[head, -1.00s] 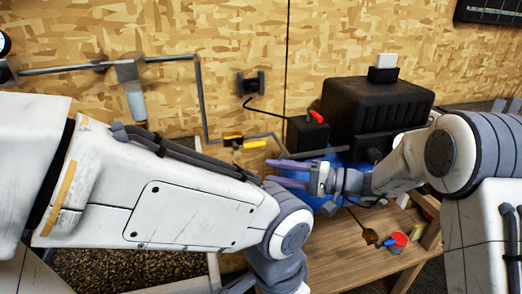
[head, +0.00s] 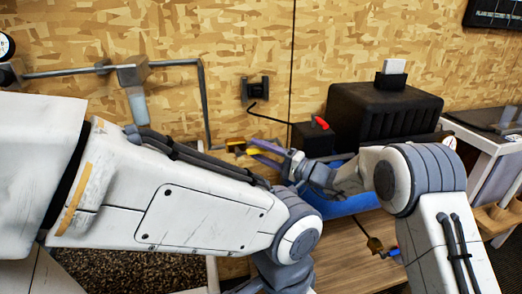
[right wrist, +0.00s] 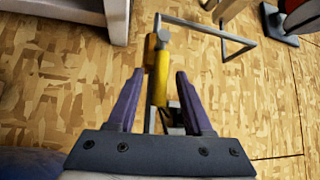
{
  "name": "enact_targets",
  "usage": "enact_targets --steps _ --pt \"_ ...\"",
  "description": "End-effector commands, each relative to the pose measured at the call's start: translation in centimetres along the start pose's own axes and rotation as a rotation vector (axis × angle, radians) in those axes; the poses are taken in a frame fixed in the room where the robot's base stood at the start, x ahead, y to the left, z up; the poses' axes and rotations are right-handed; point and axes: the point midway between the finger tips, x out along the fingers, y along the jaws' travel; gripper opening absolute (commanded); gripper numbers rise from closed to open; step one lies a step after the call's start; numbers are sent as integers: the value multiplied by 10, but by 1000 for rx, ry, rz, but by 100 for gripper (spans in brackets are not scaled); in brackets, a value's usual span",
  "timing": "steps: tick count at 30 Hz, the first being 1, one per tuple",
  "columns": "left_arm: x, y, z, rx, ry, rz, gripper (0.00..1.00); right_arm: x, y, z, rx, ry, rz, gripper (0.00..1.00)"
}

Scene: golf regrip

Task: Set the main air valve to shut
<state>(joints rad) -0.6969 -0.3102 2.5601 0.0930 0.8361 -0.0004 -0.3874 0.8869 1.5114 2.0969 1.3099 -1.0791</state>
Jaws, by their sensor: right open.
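The main air valve has a brass body (head: 235,146) on a grey pipe low on the wood-panel wall, with a yellow lever handle. In the right wrist view the yellow handle (right wrist: 160,78) runs roughly in line with the pipe and lies between my two purple fingers. My right gripper (right wrist: 160,74) is open, one finger on each side of the handle, with gaps visible. In the head view the right gripper (head: 256,151) reaches left to the valve and partly covers the handle. My left arm crosses the foreground; its gripper is out of view.
A black compressor-like box (head: 385,113) stands at the right by the wall, with a smaller black box (head: 311,138) bearing a red lever beside it. A blue tank (head: 350,205) sits below. A wooden bench (head: 345,255) lies beneath. The pipe (head: 205,105) runs up the wall.

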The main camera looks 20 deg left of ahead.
Motion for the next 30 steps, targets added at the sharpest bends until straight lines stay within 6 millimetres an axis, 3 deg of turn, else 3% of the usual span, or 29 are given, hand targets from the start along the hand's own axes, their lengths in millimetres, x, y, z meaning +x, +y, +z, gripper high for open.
enact_targets --steps 7,8,9,12,30 --pt "0 0 0 0 0 0 50 -1 0 -1 0 2 1 51" --pt "0 0 0 0 0 0 50 -1 0 -1 0 2 1 47" --pt "0 0 0 0 0 0 50 -1 0 -1 0 2 1 32" --pt "0 0 0 0 0 0 50 -1 0 -1 1 2 1 0" --pt "0 0 0 0 0 0 50 -1 0 -1 1 1 1 0"
